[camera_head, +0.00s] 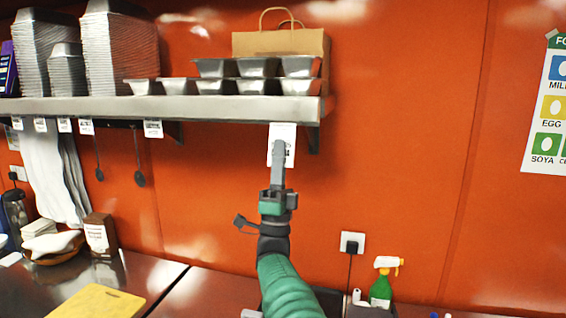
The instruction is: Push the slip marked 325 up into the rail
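A white paper slip (289,134) hangs at the right end of the steel shelf's front edge (221,110), against the orange wall. It reaches lower than the other slips. Dark print shows on it, but my finger covers part and I cannot read the number. My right gripper (279,150) points up from below, its fingers together in one narrow grey bar in front of the slip. I cannot tell whether the fingertips touch the paper. My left gripper is not in view.
Several smaller slips, one of them here (153,129), hang along the shelf edge to the left. Metal tubs (258,67) and a paper bag (310,42) stand on the shelf. A spray bottle (381,290) and a wall socket (352,243) are at lower right.

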